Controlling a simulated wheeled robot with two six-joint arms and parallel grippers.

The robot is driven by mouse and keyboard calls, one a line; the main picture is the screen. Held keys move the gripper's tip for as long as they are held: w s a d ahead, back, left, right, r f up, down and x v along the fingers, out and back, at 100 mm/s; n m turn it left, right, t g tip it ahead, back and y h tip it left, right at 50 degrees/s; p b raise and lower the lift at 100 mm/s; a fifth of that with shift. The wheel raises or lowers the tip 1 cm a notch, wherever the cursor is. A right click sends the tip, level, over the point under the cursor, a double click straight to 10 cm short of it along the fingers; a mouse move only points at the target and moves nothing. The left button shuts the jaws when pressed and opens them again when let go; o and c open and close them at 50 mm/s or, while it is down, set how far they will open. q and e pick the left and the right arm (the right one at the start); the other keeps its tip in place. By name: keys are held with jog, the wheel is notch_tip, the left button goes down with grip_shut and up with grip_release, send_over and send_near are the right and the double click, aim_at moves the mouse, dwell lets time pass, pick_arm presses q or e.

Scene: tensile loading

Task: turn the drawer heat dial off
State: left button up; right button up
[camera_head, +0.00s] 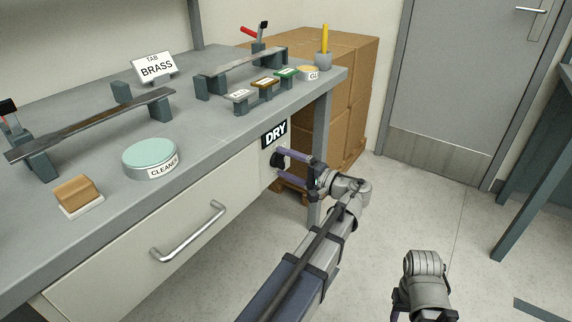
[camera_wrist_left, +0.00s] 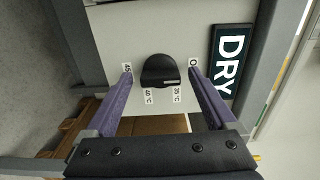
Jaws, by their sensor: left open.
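The black heat dial (camera_wrist_left: 160,70) sits on a pale panel beside the drawer; in the head view the dial (camera_head: 277,160) is partly behind my left gripper. My left gripper (camera_head: 291,162) is open, its two purple fingers on either side of the dial with a gap on each side; the wrist view shows its fingertips (camera_wrist_left: 160,74) too. A small light mark shows on the dial's lower right edge, towards the 35 °C label (camera_wrist_left: 177,95). The 40 °C label (camera_wrist_left: 148,95) is lower left. A label starting with O (camera_wrist_left: 193,62) is at right, partly hidden by a finger.
The DRY sign (camera_head: 274,134) is above the dial. The drawer (camera_head: 120,265) is shut, with a metal handle (camera_head: 188,232). Cardboard boxes (camera_head: 345,100) stand behind the bench leg (camera_head: 316,170). My right arm (camera_head: 425,280) is low over clear floor.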

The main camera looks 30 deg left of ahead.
pick_arm(q)
jog(key=shift+d, duration=0.1)
jog(key=d, duration=0.7)
jog(key=shift+s+d, duration=0.3)
jog(key=s+d+f+m+h+p, duration=0.1)
jog(key=s+d+f+h, duration=0.25)
jog(key=f, duration=0.35)
jog(key=s+d+f+m+h, duration=0.1)
jog(key=s+d+f+h, duration=0.25)
jog(key=f+h, duration=0.2)
jog(key=s+d+f+m+g+h+p, duration=0.1)
jog(key=s+d+f+h, duration=0.35)
jog(key=d, duration=0.35)
jog(key=s+d+f+h, duration=0.3)
jog(key=s+d, duration=0.2)
jog(key=d, duration=0.3)
notch_tip(320, 180, up, 38)
jog(key=p, duration=3.8)
jog(key=shift+w+a, duration=0.15)
jog(key=shift+w, duration=0.15)
